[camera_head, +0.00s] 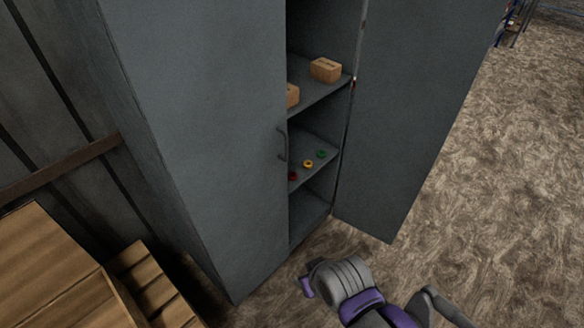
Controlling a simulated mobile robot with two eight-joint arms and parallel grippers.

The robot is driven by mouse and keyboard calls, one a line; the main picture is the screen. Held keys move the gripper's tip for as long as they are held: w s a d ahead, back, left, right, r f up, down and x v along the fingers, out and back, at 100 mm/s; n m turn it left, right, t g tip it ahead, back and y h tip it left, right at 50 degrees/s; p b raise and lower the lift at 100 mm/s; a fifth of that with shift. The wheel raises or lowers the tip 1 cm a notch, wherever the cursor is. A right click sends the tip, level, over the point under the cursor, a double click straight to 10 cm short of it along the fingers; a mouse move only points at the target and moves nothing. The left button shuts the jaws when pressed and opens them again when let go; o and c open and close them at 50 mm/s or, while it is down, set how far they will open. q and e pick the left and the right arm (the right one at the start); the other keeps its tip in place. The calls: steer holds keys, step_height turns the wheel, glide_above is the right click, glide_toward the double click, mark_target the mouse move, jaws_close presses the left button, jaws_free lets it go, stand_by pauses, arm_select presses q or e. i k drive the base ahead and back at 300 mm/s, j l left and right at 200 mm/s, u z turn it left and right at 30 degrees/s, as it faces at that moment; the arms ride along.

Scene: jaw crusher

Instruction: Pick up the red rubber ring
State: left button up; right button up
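The red rubber ring (292,176) lies on a middle shelf inside the grey metal cabinet, at the left edge of the opening. The cabinet's closed left door (205,140) appears to hide part of it. A yellow ring (308,164) and a green ring (321,153) lie in a row with it, toward the right and back. A purple and grey arm of mine shows at the bottom, below and apart from the cabinet. I cannot make out its fingertips. No other gripper of mine shows.
The cabinet's right door (415,120) stands open. Cardboard boxes, one of them at the right (325,69), sit on the shelf above the rings. Wooden crates (60,270) stand at the lower left. The floor (500,190) to the right is clear.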

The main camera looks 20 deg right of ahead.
mark_target(293, 173)
steer(key=i+l, duration=0.15)
steer(key=l, duration=0.25)
steer(key=i+l, duration=0.15)
steer(key=l, duration=0.25)
steer(key=i+l, duration=0.15)
steer(key=l, duration=0.25)
steer(key=i+l+u, duration=0.1)
steer(key=l, duration=0.35)
steer(key=i+l, duration=0.2)
steer(key=l, duration=0.2)
steer(key=i+l, duration=0.15)
steer(key=l, duration=0.25)
steer(key=i+l, duration=0.15)
steer(key=l, duration=0.3)
steer(key=u, duration=0.05)
